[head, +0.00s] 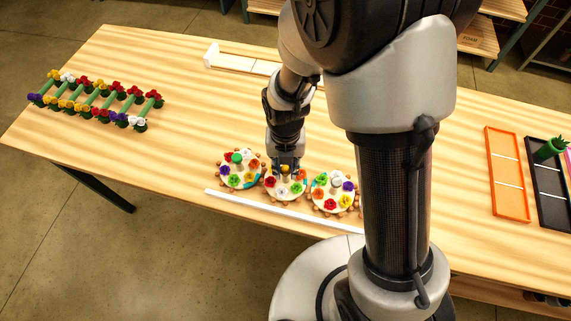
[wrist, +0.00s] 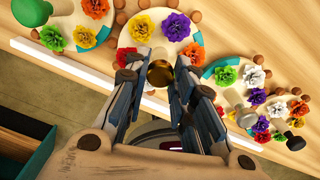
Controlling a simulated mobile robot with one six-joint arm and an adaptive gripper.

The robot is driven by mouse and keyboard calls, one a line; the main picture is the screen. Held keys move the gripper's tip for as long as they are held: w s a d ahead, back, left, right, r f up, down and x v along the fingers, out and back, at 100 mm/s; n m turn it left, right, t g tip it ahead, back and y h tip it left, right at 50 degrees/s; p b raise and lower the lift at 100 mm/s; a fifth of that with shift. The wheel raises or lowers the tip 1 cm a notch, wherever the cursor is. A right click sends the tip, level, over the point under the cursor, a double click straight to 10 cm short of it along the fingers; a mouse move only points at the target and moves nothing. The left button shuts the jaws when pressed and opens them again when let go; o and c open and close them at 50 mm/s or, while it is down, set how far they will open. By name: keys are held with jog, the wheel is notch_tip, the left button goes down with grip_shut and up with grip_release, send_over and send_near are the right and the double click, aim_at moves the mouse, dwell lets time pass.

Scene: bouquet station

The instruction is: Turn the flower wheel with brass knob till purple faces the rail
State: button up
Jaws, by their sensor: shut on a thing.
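The middle flower wheel (head: 277,191) is a pale disc with wooden pegs and a brass knob (wrist: 160,73). My gripper (head: 286,168) reaches down from above and is shut on the brass knob, with one finger on each side in the wrist view (wrist: 160,80). In the wrist view the purple flower (wrist: 176,27) is on the wheel's far side, away from the white rail (head: 270,208).
A wheel with a green knob (head: 237,157) stands close on the left, and another with a grey knob (head: 336,183) close on the right. A flower rack (head: 100,97) lies at far left. Orange (head: 507,171) and black trays (head: 550,190) lie at right.

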grip_shut()
jog(key=shift+m, duration=0.3)
